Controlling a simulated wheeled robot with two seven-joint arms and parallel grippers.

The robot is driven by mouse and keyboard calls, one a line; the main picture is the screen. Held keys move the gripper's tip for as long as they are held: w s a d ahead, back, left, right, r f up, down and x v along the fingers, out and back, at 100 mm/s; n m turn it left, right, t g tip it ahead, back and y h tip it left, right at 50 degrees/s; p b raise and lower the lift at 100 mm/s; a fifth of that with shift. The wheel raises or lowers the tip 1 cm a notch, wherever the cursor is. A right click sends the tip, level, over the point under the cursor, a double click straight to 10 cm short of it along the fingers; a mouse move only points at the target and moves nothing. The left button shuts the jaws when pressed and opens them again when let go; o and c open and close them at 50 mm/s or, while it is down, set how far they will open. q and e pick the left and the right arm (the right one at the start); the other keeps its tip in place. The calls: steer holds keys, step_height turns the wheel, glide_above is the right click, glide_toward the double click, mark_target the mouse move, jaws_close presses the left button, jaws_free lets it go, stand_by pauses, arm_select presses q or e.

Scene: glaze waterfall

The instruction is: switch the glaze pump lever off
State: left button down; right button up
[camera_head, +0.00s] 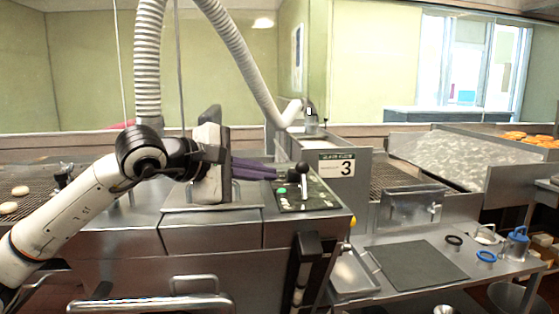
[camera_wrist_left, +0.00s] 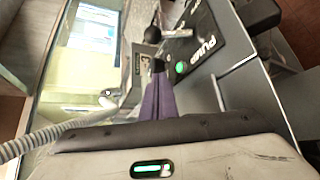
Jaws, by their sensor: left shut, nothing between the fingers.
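The pump lever (camera_head: 304,181) has a black ball knob and stands on a dark control panel (camera_head: 322,199) on the steel machine. A green button (camera_head: 282,190) is beside it on the panel. In the left wrist view the knob (camera_wrist_left: 153,35) is beyond the fingertips, near a lit green button (camera_wrist_left: 180,67) and the word PUMP. My left gripper (camera_head: 275,173) has purple fingers. They are shut and empty, pointing right, just left of the lever at about knob height. Whether they touch the lever is not clear. My right gripper is not in view.
A ribbed white hose (camera_head: 240,50) arches over the machine. A sign with the number 3 (camera_head: 336,165) is behind the panel.

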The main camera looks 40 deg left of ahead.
mark_target(304, 181)
arm_select(q)
steer(key=d, duration=0.1)
steer(key=d+r, duration=0.1)
steer(key=shift+w+d+r+p, duration=0.1)
steer(key=shift+w+d+p, duration=0.2)
steer(key=shift+p, duration=0.05)
steer(key=shift+w+d, duration=0.15)
steer(key=shift+d, duration=0.4)
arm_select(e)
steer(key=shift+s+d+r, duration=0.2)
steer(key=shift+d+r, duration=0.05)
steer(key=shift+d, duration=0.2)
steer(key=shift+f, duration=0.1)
